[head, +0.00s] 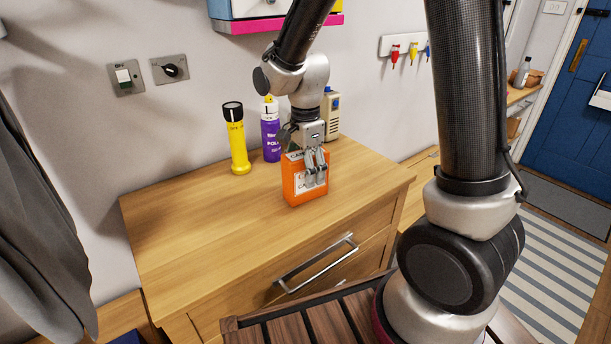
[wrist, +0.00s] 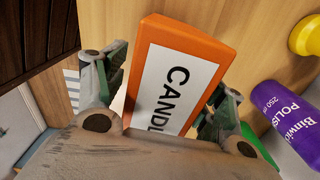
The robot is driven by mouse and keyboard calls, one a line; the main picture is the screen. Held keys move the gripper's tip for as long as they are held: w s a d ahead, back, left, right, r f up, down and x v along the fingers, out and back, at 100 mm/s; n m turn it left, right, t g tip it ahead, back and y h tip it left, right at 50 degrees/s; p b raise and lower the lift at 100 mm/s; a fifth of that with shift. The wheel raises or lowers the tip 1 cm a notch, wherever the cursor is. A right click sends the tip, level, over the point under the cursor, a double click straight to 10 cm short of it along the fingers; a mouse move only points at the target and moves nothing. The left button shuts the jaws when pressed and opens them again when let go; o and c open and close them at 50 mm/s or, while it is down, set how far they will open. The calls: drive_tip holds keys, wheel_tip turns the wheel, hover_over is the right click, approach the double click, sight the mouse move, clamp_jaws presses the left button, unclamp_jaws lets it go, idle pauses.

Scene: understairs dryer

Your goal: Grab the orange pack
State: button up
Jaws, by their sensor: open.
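The orange pack (head: 292,187) stands upright on the wooden chest top, with a white label. In the wrist view the orange pack (wrist: 203,42) fills the middle, and its label reads "CANDL", the rest hidden by my gripper. My gripper (head: 314,172) is at the pack, in front of its label side in the head view. In the wrist view my open gripper (wrist: 168,95) has one finger on each side of the pack. The left finger looks close to the pack's edge; I cannot tell whether either finger touches it.
A yellow torch (head: 238,145), a purple polish can (head: 270,135) and a beige device (head: 331,116) stand behind the pack near the wall. The chest top (head: 190,215) is clear to the left. A drawer handle (head: 315,263) sticks out in front.

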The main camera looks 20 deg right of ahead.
drive_tip(key=shift+c, duration=0.4)
drive_tip(key=c, duration=1.2)
